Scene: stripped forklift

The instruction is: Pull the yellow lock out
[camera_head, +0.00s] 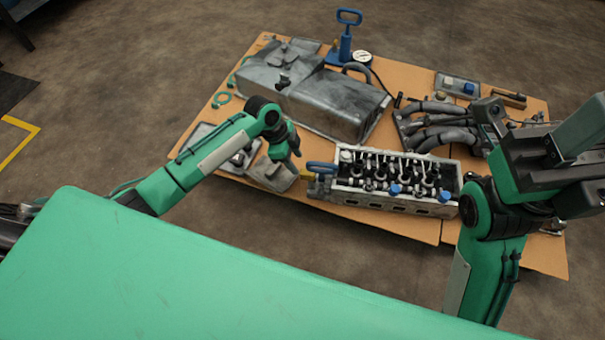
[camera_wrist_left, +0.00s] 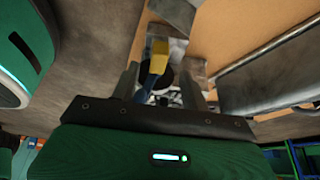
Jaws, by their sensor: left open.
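My left gripper (camera_head: 294,165) is just left of and above the lock.
A large grey tank (camera_head: 320,100) lies behind the left gripper. A grey tray (camera_head: 200,133) is under the left arm. A blue pump with a gauge (camera_head: 345,50), grey manifold pipes (camera_head: 440,125) and the orange table (camera_head: 400,228) surround the engine head.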

